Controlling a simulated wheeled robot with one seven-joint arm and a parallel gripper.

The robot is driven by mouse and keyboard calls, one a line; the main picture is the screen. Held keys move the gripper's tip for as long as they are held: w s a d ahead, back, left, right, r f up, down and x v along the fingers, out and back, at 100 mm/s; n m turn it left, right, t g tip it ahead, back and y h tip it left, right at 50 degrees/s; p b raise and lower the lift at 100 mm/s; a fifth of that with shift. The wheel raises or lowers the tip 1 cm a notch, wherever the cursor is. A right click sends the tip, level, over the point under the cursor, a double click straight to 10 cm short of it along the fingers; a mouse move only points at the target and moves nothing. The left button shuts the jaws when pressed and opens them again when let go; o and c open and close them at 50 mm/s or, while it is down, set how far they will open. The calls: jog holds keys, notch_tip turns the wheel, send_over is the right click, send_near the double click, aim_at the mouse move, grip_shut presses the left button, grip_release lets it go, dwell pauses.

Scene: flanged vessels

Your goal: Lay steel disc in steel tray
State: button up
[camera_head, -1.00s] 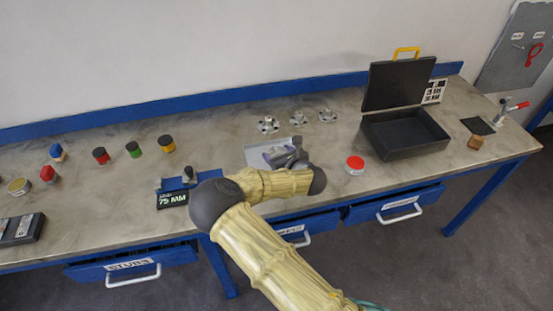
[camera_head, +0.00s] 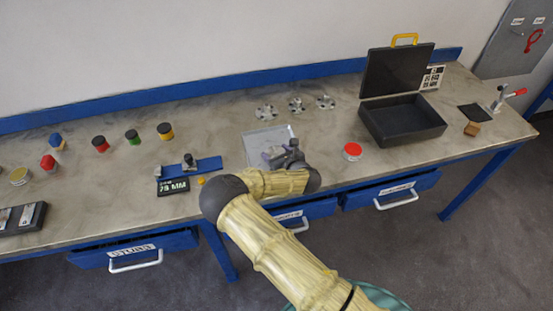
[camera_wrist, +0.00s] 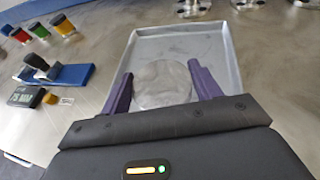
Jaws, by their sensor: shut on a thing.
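The steel disc (camera_wrist: 162,84) is a flat grey round piece. It lies between the two purple fingers of my gripper (camera_wrist: 160,88), which is shut on it. The steel tray (camera_wrist: 228,48) is a shallow rectangular pan with a raised rim. In the wrist view the disc shows over the near part of the tray; I cannot tell whether it touches the floor. In the head view my gripper (camera_head: 280,157) is over the front of the tray (camera_head: 270,135), and the disc is hidden there.
Several flanged vessels (camera_head: 296,104) stand behind the tray. A red-topped round piece (camera_head: 352,151) and an open black case (camera_head: 402,122) are to its right.

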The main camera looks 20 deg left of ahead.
jog(key=shift+r, duration=0.1)
jog(key=shift+f+p, duration=0.45)
jog(key=shift+f, duration=1.4)
jog(key=shift+f, duration=0.2)
jog(key=o, duration=1.5)
jog(key=shift+c, duration=0.2)
jog(key=shift+r, duration=0.15)
jog(key=shift+s+d+r, duration=0.1)
jog(key=shift+s+d, duration=0.25)
jog(key=shift+d, duration=0.05)
jog(key=b+v, duration=0.3)
jog(key=v, duration=0.8)
jog(key=shift+r, duration=0.1)
